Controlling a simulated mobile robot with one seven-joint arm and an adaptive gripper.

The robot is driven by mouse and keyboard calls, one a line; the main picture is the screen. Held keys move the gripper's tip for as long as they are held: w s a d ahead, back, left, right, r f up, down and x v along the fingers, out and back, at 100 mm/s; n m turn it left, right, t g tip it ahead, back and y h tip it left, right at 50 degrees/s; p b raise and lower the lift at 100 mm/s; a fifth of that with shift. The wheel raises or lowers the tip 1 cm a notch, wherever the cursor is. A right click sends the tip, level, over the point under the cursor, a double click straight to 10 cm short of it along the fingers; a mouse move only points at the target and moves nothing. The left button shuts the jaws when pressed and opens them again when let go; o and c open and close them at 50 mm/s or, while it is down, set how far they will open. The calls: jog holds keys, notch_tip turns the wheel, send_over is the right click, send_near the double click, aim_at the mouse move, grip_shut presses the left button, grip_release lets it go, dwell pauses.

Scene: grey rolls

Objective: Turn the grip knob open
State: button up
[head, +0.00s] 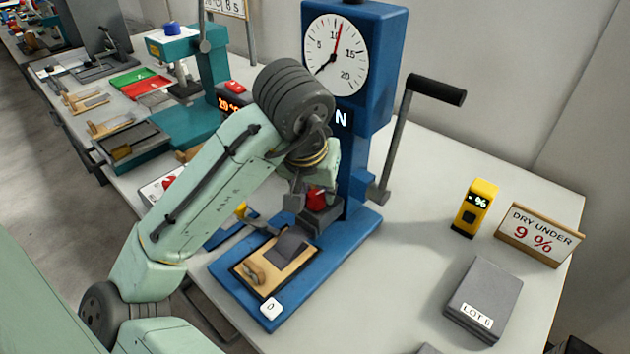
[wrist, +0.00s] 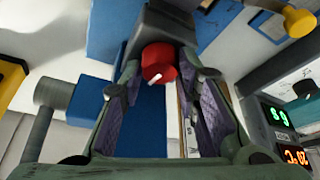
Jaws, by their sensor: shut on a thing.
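The red grip knob (head: 316,198) sits on a dark grey grip block (head: 322,218) on the front of the blue testing machine (head: 358,160). My gripper (head: 312,192) reaches down to it from the upper left. In the wrist view the knob (wrist: 158,60) lies between the two purple-padded fingertips, and my gripper (wrist: 160,74) is shut on it. A short white mark on the knob points down and slightly left. The fingers partly hide the knob in the head view.
Below the grip, a wooden board (head: 262,268) with a grey piece rests on the blue base. A crank handle (head: 436,90) rises right of the machine. A yellow meter (head: 475,208), a sign (head: 540,235) and grey blocks (head: 484,298) stand at right.

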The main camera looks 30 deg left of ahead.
jog(key=n+p, duration=0.1)
jog(key=n, duration=0.1)
jog(key=n+g+y+p, duration=0.1)
jog(key=n+p, duration=0.1)
jog(key=shift+d+r+n, duration=0.1)
jog(key=shift+r+n, duration=0.1)
jog(key=shift+n, duration=0.1)
jog(key=shift+w+f+n+g+y+p, duration=0.15)
jog(key=shift+n+g+y+p, duration=0.4)
jog(key=shift+n+p, duration=0.8)
jog(key=shift+f+n, duration=0.1)
jog(key=shift+n, duration=0.35)
jog(key=o, duration=1.2)
jog(key=shift+c, duration=0.2)
jog(key=shift+y, duration=0.25)
jog(key=v, duration=1.2)
jog(key=shift+c, duration=0.5)
